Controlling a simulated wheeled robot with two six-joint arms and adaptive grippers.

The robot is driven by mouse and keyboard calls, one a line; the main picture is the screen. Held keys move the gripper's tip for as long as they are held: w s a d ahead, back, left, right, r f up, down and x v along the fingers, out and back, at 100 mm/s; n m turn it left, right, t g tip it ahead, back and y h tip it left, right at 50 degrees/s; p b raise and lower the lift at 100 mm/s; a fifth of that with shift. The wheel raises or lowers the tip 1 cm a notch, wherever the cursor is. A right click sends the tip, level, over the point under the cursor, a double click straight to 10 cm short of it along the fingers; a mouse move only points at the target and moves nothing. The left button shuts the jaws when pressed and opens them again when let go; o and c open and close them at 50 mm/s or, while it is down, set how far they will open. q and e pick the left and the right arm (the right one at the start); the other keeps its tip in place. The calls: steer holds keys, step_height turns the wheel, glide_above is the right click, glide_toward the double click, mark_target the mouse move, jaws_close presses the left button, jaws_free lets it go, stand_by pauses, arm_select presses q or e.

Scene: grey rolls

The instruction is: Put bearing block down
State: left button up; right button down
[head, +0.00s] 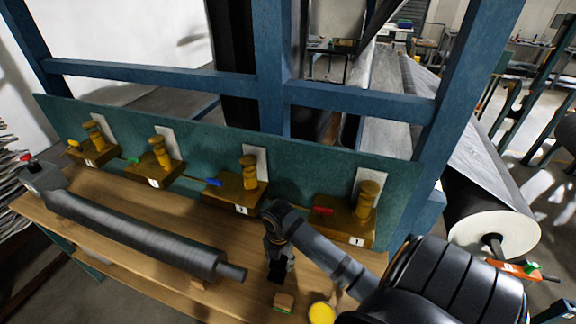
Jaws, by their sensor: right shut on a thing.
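My right gripper (279,272) points down over the front part of the wooden bench (120,205), right of the grey roll's end. It is shut on the bearing block, which is dark and hard to tell apart from the fingers. A small brown block with a green edge (284,301) shows just below the fingertips; I cannot tell whether it touches what I hold. The grey roll (140,232) lies along the bench, its far left end at a grey block with a red top (35,176). My left gripper is not in view.
Several brass-coloured stations with coloured levers, such as the rightmost one (345,228), line the green back panel (310,170). A yellow round thing (321,313) is at the bottom. Blue frame posts rise behind.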

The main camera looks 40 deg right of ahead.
steer(key=d+f, duration=0.2)
steer(key=f, duration=0.1)
steer(key=shift+s+d+p, duration=0.2)
steer(key=shift+d+p, duration=0.05)
steer(key=shift+p, duration=0.05)
steer(key=shift+w+d+f, duration=0.15)
steer(key=shift+d+f, duration=0.2)
steer(key=shift+f, duration=0.3)
steer(key=f, duration=0.3)
steer(key=shift+d+f, duration=0.3)
steer(key=shift+w, duration=0.1)
steer(key=c, duration=0.7)
jaws_free()
steer(key=shift+f, duration=0.15)
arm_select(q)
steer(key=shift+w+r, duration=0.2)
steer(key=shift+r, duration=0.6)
